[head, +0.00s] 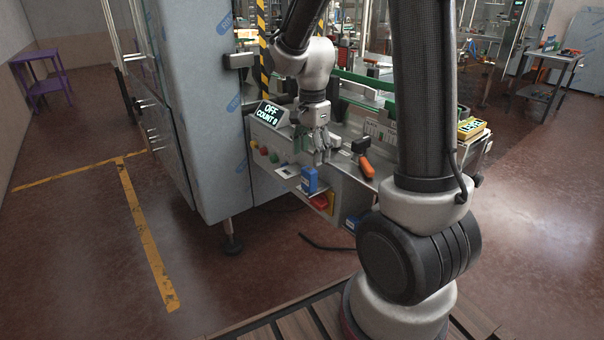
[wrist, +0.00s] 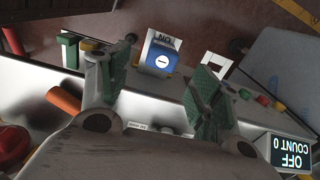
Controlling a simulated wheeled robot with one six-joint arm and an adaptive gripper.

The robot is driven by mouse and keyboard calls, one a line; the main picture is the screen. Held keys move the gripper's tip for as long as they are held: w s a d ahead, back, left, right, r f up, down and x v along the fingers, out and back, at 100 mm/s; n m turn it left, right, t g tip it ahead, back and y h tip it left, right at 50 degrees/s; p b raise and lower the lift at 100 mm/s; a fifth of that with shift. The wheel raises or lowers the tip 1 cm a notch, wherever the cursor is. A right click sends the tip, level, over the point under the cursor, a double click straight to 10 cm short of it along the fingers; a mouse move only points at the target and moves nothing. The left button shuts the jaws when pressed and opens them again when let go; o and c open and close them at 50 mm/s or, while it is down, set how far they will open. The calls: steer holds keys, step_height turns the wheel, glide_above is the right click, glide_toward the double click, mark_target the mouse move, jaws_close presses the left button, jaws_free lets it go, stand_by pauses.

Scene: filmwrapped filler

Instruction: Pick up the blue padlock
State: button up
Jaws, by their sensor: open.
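The blue padlock (head: 309,180) hangs or sits at the front edge of the machine's panel, below the display box. In the wrist view the blue padlock (wrist: 159,61) shows a round white keyhole mark, with a pale lettered tag beside it. My gripper (head: 318,158) is just above the padlock in the head view, pointing down. In the wrist view my gripper (wrist: 155,80) has its two green-padded fingers spread, with the padlock seen in the gap beyond them. Nothing is between the pads. I cannot tell how the padlock is held there.
A display box (head: 270,113) reads "OFF COUNT 0", beside several coloured buttons. An orange-handled tool (head: 366,165) lies right of my gripper. A red object (head: 318,202) sits below the padlock.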

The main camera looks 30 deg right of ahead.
mark_target(309, 169)
steer(key=shift+m, duration=0.3)
step_height(309, 169, down, 9)
steer(key=shift+w+r, duration=0.15)
steer(key=c, duration=1.2)
